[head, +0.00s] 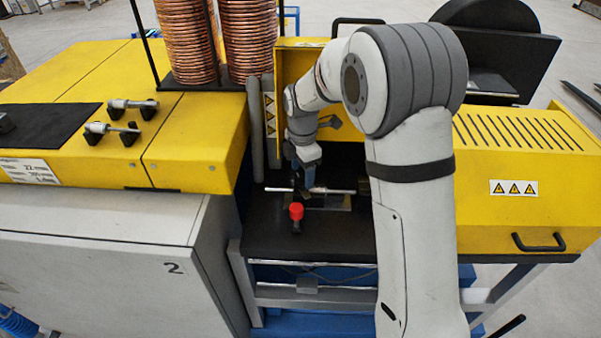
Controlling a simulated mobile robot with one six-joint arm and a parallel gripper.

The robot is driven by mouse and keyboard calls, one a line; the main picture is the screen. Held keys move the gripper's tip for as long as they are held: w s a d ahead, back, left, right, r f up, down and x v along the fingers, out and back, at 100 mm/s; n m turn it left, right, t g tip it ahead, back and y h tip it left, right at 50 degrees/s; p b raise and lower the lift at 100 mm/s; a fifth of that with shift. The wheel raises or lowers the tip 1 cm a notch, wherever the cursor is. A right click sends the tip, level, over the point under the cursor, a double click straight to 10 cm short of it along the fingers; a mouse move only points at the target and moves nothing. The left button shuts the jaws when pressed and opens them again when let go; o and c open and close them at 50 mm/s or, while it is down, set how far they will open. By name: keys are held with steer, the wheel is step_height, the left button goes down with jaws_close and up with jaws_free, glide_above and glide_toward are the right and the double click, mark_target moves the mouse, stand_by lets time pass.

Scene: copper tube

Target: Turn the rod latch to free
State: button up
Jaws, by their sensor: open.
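My gripper (307,186) points down at the back of the dark recess between the two yellow machine housings. It is small in this view and its fingers are partly hidden; it is open. A thin bright rod (338,191) lies level across the recess, at the height of my fingertips. I cannot tell whether the fingers touch it or stand around it. A red knob (296,211) on a dark stem stands in front of the rod, a little left of and nearer than my gripper. Which part is the rod latch is not clear, and my arm hides the right side of the recess.
Copper coils (187,42) stand on the left yellow housing (195,135). Two metal rods on black holders (112,131) lie there too. The right yellow housing (515,170) and the upright yellow panel (297,62) bound the recess. The black plate (325,240) in front is mostly bare.

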steer(key=shift+f, duration=0.95)
steer(key=shift+c, duration=0.4)
steer(key=c, duration=0.9)
